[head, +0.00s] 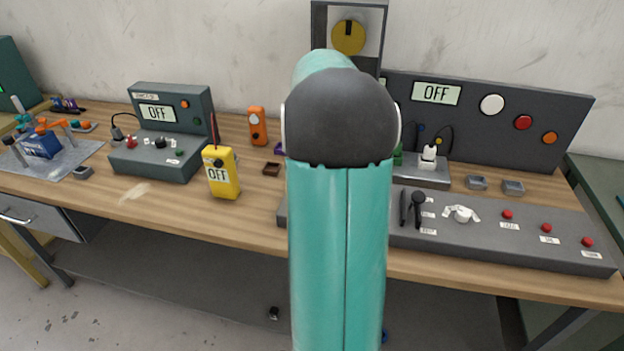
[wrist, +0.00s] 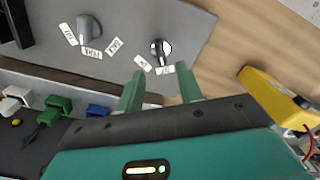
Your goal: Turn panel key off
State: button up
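In the wrist view, a key switch (wrist: 160,48) with a round silver face and a dark key part sits on the grey panel (wrist: 200,25). The key shows just beyond the gap between the fingertips, and I see no contact. In the head view, my teal arm hides the key and the gripper; the low grey panel (head: 540,235) shows on the arm's right.
A grey knob (wrist: 89,28) with several labels is left of the key in the wrist view. A yellow meter (head: 221,172) reading OFF stands left of my arm. An upright board (head: 575,110) stands behind the panel.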

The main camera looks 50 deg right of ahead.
notch_tip(320, 180, up, 6)
jog(key=shift+f, duration=0.1)
dwell(0.6)
jog(key=w+a+r+n+t+h, duration=0.1)
jog(key=a+r+n, duration=0.15)
jog(key=a, duration=0.95)
jog(key=w+a+r+n+t, duration=0.1)
jog(key=a+r, duration=0.2)
jog(key=a, duration=0.8)
jog(key=s+a+f+n+t, duration=0.1)
jog(key=s+a, duration=0.2)
jog(key=a, duration=0.3)
jog(key=s+a+f+n+t, duration=0.1)
jog(key=s+a, duration=0.2)
jog(key=a, duration=0.3)
jog(key=s+a+f+n+t+y, duration=0.1)
jog(key=s+a+f, duration=0.1)
jog(key=a, duration=0.4)
jog(key=shift+s+a+n+t, duration=0.15)
jog(key=shift+s+n+t, duration=0.2)
jog(key=shift+s, duration=0.15)
